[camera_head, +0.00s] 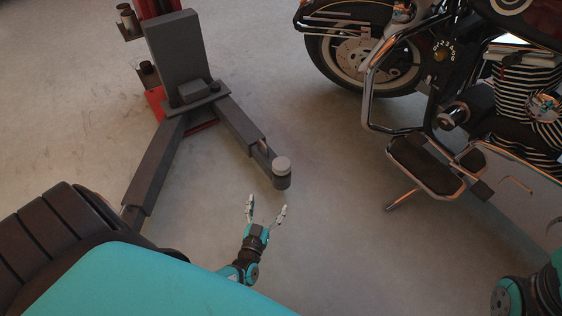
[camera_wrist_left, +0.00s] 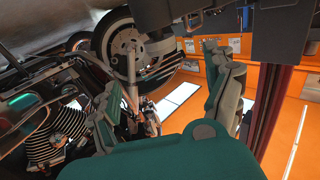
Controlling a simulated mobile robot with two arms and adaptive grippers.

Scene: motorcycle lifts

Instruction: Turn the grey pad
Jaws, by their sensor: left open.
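The grey pad (camera_head: 281,165) is a small, round, light-topped disc. It sits on a dark post at the free end of the right-hand lift arm (camera_head: 240,130) in the head view. My left gripper (camera_head: 266,204) is open and empty, with its two fingers spread and pointing up the picture. It is just below and slightly left of the pad in the head view, apart from it in the picture. The height between them is hard to judge. The left wrist view shows the fingers close up, but I cannot clearly pick out the pad there. My right gripper is out of view.
The lift's dark grey upright plate (camera_head: 175,48) and red column (camera_head: 160,8) stand at the upper left. A second lift arm (camera_head: 153,170) reaches down-left. A motorcycle (camera_head: 420,150) with chrome bars and footboard stands at the right. Bare concrete floor (camera_head: 340,230) lies between.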

